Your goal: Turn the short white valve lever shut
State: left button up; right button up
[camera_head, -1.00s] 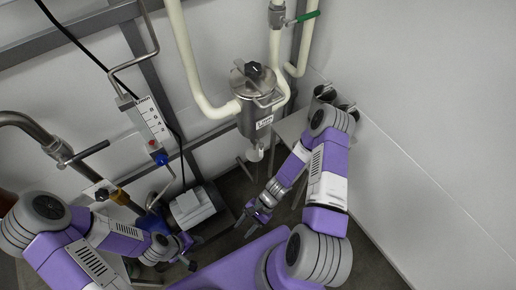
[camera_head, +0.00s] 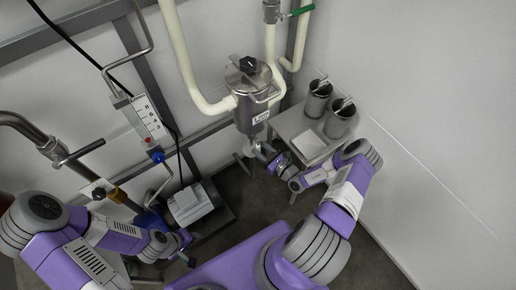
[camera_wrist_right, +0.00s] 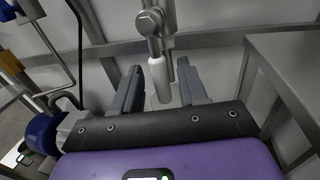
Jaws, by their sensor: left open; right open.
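The short white valve lever (camera_wrist_right: 160,80) hangs down from a metal valve body (camera_wrist_right: 151,20) in the right wrist view. My right gripper (camera_wrist_right: 160,88) is open, with one finger on each side of the lever and a visible gap beside it. In the head view, my right gripper (camera_head: 262,156) is just below the steel tank (camera_head: 252,112), at its outlet. The lever is largely hidden there by the gripper. My left gripper (camera_head: 187,249) is open and empty at the lower left, away from the tank.
A small table (camera_head: 285,124) with two steel cups (camera_head: 318,98) stands right of the tank. A pipe with a dark handle (camera_head: 82,151) is at the left. A green-handled valve (camera_head: 301,11) sits above. A grey motor box (camera_head: 190,204) stands low near my left gripper.

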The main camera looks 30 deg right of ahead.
jog(key=shift+x, duration=1)
jog(key=shift+c, duration=0.4)
grip_shut()
